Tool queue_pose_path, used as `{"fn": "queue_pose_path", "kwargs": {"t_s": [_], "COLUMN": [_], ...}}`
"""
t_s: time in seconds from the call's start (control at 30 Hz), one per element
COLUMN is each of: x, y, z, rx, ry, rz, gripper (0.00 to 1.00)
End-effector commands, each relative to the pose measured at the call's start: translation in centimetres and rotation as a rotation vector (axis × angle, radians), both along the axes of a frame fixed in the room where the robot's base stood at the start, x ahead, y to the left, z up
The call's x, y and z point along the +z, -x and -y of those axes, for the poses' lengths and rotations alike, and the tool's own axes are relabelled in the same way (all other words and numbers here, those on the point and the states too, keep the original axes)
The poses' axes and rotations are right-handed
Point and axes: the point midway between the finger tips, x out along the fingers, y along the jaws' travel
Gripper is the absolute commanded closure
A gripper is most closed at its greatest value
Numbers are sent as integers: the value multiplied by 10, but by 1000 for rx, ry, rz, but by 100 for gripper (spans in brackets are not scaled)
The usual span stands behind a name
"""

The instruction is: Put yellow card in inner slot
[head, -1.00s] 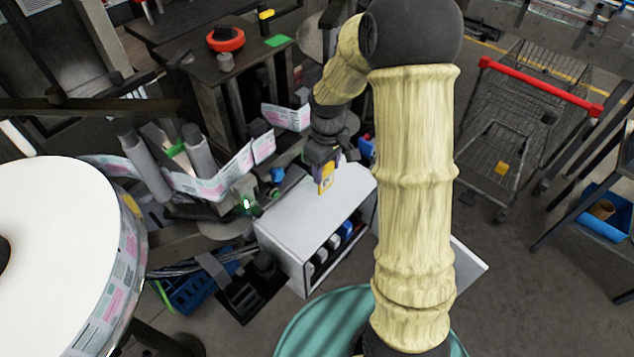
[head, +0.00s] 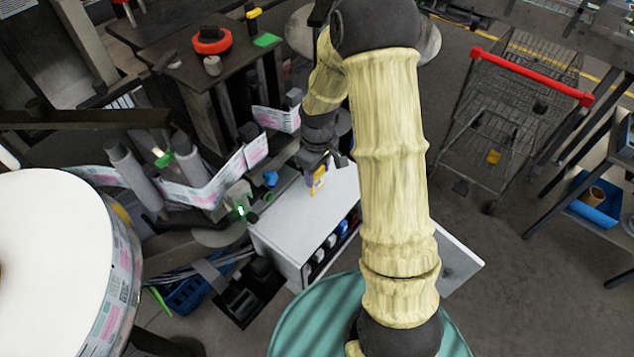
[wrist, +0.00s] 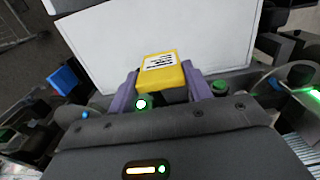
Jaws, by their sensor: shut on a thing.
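The yellow card (wrist: 163,76) has a white printed label. My gripper (wrist: 166,88) is shut on it, with a purple finger on each side of the card. In the head view, the card (head: 318,180) shows as a small yellow piece at the end of my gripper (head: 315,170), above the top of a white cabinet (head: 300,215). The cabinet's open front has several dark, white and blue items in a row of slots. Which of these is the inner slot cannot be told from here. In the wrist view, the white cabinet surface (wrist: 200,35) lies beyond the card.
A large white reel (head: 50,260) fills the lower left. A shopping cart (head: 515,110) stands right, with open floor (head: 530,280) in front. A blue bin (head: 185,292) sits left of the cabinet.

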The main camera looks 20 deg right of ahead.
Motion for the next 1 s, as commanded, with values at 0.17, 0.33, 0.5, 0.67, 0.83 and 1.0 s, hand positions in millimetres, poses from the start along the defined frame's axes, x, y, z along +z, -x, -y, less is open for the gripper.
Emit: {"fn": "queue_pose_path", "kwargs": {"t_s": [0.17, 0.33, 0.5, 0.67, 0.83, 1.0], "x": [-9, -9, -16, -36, -50, -51], "y": [0, -1, 0, 1, 0, 0], "z": [-4, -5, -3, -3, -2, -2], "rx": [7, 9, 6, 4, 4, 4], "ry": [0, 0, 0, 0, 0, 0], "rz": [1, 1, -2, -4, 0, 1], "gripper": [78, 78, 78, 78, 78, 78]}}
